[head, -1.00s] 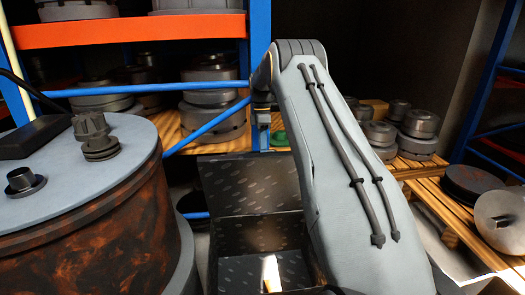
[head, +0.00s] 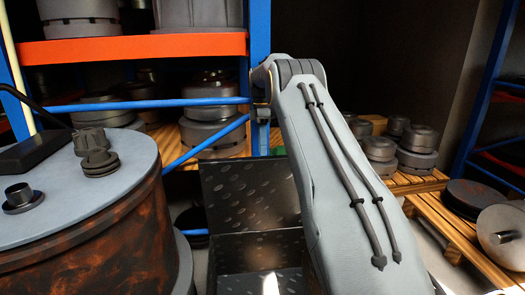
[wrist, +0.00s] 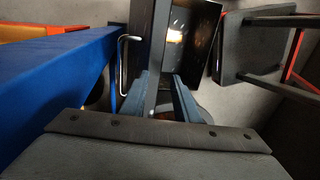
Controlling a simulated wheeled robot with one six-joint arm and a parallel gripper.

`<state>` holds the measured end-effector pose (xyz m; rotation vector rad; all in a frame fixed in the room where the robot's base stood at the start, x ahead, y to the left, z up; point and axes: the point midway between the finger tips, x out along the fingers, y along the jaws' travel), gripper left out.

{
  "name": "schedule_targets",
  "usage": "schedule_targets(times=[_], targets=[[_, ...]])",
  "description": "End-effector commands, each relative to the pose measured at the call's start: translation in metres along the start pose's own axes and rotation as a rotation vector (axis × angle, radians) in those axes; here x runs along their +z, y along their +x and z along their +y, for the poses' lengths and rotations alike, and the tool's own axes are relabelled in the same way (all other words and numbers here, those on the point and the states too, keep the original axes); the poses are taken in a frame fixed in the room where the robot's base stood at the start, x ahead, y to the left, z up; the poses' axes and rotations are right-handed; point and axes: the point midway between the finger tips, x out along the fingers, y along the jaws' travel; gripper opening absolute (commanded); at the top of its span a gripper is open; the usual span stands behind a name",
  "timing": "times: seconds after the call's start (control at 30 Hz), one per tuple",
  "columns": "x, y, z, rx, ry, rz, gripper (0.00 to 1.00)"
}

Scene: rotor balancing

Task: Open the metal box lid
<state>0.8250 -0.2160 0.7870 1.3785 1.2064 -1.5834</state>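The metal box (head: 255,248) stands on the floor at the bottom middle of the head view, dark with a diamond-plate pattern. Its lid (head: 245,195) is raised and leans up at the back, and the dark inside of the box shows. My arm hides the box's right side and my gripper in the head view. In the wrist view, my gripper (wrist: 166,85) has its two blue-grey fingers apart, at the near edge of a dark panel beside the box interior (wrist: 192,40). I see nothing clearly clamped between them. A silver bar handle (wrist: 123,62) shows left of the fingers.
A large rusty drum (head: 95,225) with a grey top stands close on the left. A blue and orange shelf rack (head: 150,47) with metal parts stands behind. A wooden pallet (head: 450,225) with round parts lies to the right.

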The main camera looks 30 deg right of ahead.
Motion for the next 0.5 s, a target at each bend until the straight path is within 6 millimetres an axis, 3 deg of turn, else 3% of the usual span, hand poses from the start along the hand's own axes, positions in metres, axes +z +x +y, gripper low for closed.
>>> schedule_targets(times=[0.07,0.23,0.5], targets=[[0.0,0.0,0.0,0.0,0.0,0.0,0.28],[0.002,-0.002,0.0,0.011,0.03,0.002,0.01],[0.023,-0.015,0.007,0.142,0.361,0.047,0.0]])
